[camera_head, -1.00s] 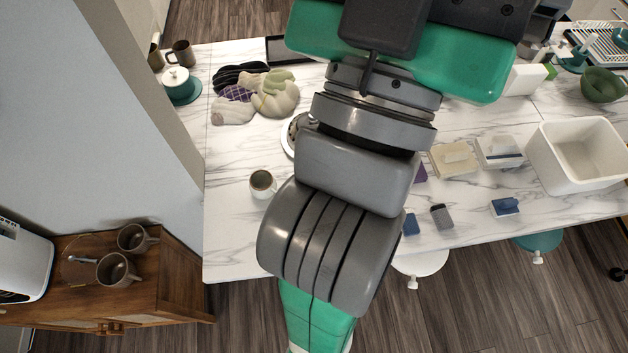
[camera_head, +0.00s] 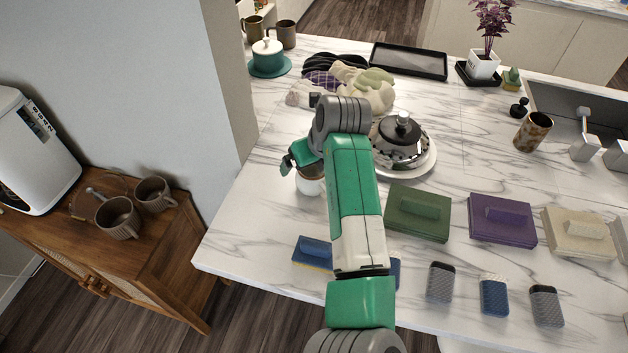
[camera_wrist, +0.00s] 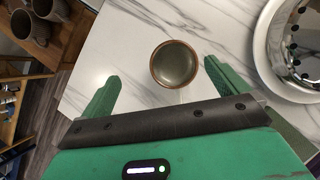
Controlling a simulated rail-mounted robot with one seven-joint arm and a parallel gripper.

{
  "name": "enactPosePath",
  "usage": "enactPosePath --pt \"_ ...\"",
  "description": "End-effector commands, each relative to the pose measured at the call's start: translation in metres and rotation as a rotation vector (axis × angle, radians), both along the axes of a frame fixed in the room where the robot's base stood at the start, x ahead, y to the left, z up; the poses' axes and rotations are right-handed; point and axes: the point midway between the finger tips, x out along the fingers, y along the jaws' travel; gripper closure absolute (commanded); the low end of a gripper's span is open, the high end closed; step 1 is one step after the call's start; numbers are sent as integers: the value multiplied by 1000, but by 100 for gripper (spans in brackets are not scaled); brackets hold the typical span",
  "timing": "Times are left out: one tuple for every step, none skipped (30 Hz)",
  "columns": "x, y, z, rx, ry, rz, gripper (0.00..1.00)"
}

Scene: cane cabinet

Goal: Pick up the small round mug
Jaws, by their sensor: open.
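The small round mug (camera_head: 310,186) stands upright on the marble counter, pale outside, partly hidden by my gripper in the head view. In the wrist view I look down into the mug (camera_wrist: 174,64), with its brown rim and grey-green inside; no handle shows clearly. My gripper (camera_head: 300,158) hangs over the mug. In the wrist view my open gripper (camera_wrist: 160,72) has one finger on each side of the mug in the picture, the right one closer. Neither finger visibly touches it, and nothing is held.
Sacks of produce (camera_head: 362,88) lie behind. Coloured boxes (camera_head: 416,212) and small sponges (camera_head: 313,252) line the front. Ribbed mugs (camera_head: 118,218) stand on the wooden cabinet (camera_head: 160,250). Counter left of the mug is clear.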

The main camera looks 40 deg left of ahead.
Motion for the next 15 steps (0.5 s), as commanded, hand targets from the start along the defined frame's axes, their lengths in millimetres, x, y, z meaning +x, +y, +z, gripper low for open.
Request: enactPosePath --pt "3 -10 -14 -56 -1 -4 1" --pt "5 -15 -18 -83 -1 -5 1" --pt "5 -18 -20 -102 -1 -6 1" --pt "5 -20 -20 -110 0 -7 1" --pt "5 -20 -20 -113 1 -7 1" --pt "5 -20 -20 -112 0 -7 1" --pt "5 -19 -21 -110 1 -7 1" --pt "6 -18 -24 -109 2 -7 1" --pt "6 -16 -28 -108 2 -7 1" --pt "7 -15 -32 -108 2 -8 1" --pt "7 -13 -36 -108 3 -7 1" --pt "8 -10 -41 -106 3 -7 1" --pt "8 -9 -43 -106 3 -7 1" --pt "9 -9 -44 -106 2 -8 1" --pt "9 -9 -44 -105 2 -8 1"
